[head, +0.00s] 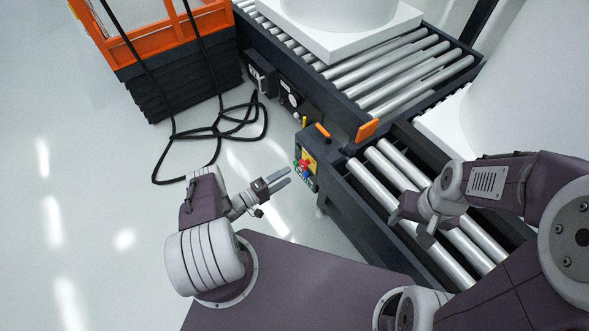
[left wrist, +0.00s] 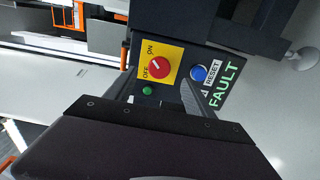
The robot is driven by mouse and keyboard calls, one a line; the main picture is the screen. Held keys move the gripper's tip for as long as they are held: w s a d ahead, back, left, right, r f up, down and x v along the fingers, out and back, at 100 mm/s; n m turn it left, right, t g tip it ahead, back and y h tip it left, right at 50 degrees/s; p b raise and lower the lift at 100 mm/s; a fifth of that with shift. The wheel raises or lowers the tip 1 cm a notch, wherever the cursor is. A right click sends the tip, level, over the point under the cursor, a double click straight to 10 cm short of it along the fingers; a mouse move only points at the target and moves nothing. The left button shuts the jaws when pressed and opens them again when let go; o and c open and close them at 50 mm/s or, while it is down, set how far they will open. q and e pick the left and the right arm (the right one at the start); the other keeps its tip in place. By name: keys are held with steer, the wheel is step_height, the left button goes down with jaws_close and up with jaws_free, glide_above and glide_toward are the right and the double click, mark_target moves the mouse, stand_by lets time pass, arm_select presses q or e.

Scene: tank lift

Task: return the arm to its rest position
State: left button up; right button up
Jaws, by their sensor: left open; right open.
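My left gripper (head: 282,178) is open and empty, just left of the control box (head: 306,160) on the conveyor's side. A gap shows between its two fingers. In the left wrist view, one grey finger (left wrist: 190,98) shows in front of the box face; I cannot tell whether it touches. The face has a red knob (left wrist: 159,67) on a yellow ON/OFF plate, a blue RESET button (left wrist: 199,73), a small green button (left wrist: 147,90) and green FAULT lettering (left wrist: 227,84). My right gripper (head: 411,229) is open and empty above the near rollers.
The roller conveyor (head: 345,208) runs along the right. A white tank (head: 340,12) stands on a white pallet (head: 395,32) on the far rollers. An orange-railed lift (head: 150,42) stands at upper left, with black cable (head: 215,132) on the floor. Floor at left is clear.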

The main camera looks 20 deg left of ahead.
arm_select(q)
steer(key=shift+v, duration=0.8)
